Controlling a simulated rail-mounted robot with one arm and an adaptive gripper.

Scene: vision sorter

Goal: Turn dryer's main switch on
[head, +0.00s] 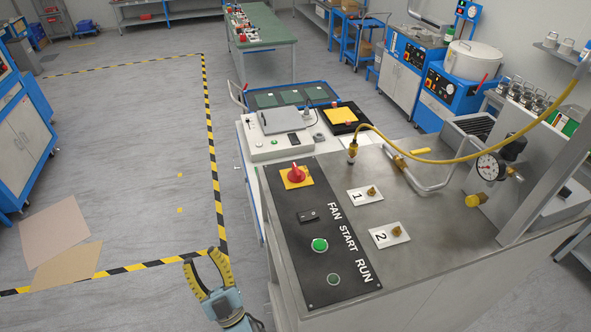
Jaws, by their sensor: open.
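A red rotary switch (296,173) on a yellow plate sits at the far end of a black control panel (291,235) on the near steel cabinet. Its handle angle is hard to read. The panel carries the words FAN START RUN, a small black rocker or display (308,215), a green button (320,245) and a smaller dark green round fitting (333,279). No label names the dryer. My gripper (202,257) is open and empty, left of the panel over the floor, clear of the switch.
A yellow hose (463,161) arches over the steel top beside a pressure gauge (489,166). Another machine (275,140) stands behind. The floor at left is mostly clear.

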